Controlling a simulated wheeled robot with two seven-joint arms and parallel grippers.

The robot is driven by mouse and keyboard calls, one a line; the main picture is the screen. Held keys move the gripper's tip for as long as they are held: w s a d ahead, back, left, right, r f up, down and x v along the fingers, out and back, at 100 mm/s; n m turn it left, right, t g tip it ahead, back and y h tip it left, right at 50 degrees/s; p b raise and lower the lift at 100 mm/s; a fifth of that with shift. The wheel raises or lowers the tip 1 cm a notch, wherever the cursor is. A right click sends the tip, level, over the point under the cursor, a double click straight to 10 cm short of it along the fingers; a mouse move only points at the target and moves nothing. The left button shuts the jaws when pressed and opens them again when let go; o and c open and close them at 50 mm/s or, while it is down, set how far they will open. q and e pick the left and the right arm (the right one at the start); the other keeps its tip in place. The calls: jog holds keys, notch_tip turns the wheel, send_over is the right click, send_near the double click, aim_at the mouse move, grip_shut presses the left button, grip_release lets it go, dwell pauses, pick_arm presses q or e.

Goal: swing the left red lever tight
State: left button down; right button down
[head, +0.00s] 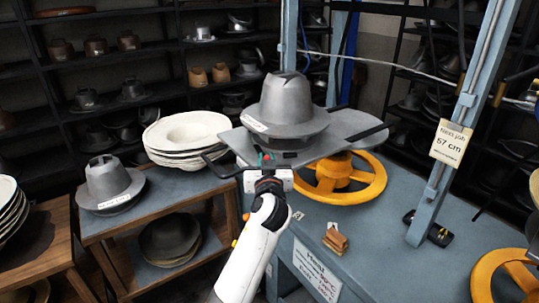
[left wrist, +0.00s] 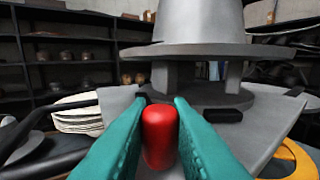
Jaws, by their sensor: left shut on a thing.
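The left red lever's grip (left wrist: 160,132) stands upright between the two teal fingers of my left gripper (left wrist: 158,140) in the left wrist view. The fingers are shut on it. In the head view my left gripper (head: 265,160) is at the front edge of the grey press plate (head: 345,127), and only a small red patch of the lever shows. A grey hat form (head: 290,108) sits on the plate, and in the left wrist view it stands just behind the lever (left wrist: 200,25). My right gripper is not in view.
A yellow handwheel (head: 372,185) is under the plate, with blue press posts (head: 450,130) to its right. A stack of pale hat brims (head: 188,130) and a grey hat (head: 110,182) stand on the left side table. A small brown block (head: 335,240) lies on the blue bench.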

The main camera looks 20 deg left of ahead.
pick_arm(q)
jog(key=m+h+p, duration=0.2)
jog(key=h, duration=0.1)
jog(key=a+m+h+p, duration=0.1)
jog(key=m+h+p, duration=0.1)
jog(key=p, duration=0.1)
jog(key=a+m+t+h+p, duration=0.1)
jog(key=h+p, duration=0.1)
jog(key=h, duration=0.1)
jog(key=shift+s+a+r+m+h, duration=0.15)
jog(key=shift+s+r+m+h, duration=0.15)
jog(key=shift+s+r+m, duration=0.1)
jog(key=shift+a+f+m+h+p, duration=0.15)
jog(key=shift+m+h+p, duration=0.15)
jog(key=shift+h, duration=0.25)
jog(key=shift+a+f+m+h+p, duration=0.1)
jog(key=shift+m+h+p, duration=0.05)
jog(key=shift+m+h, duration=0.35)
jog(key=shift+w+a+m+g+h, duration=0.15)
jog(key=shift+m+g+h, duration=0.25)
jog(key=shift+h, duration=0.4)
jog(key=shift+s+a+m+g+h, duration=0.1)
jog(key=shift+m+g+h, duration=0.25)
jog(key=shift+h, duration=0.4)
jog(key=shift+m, duration=0.25)
jog(key=c, duration=1.3)
grip_release()
jog(key=shift+w+f, duration=0.1)
jog(key=shift+f, duration=0.05)
jog(key=shift+c, duration=0.2)
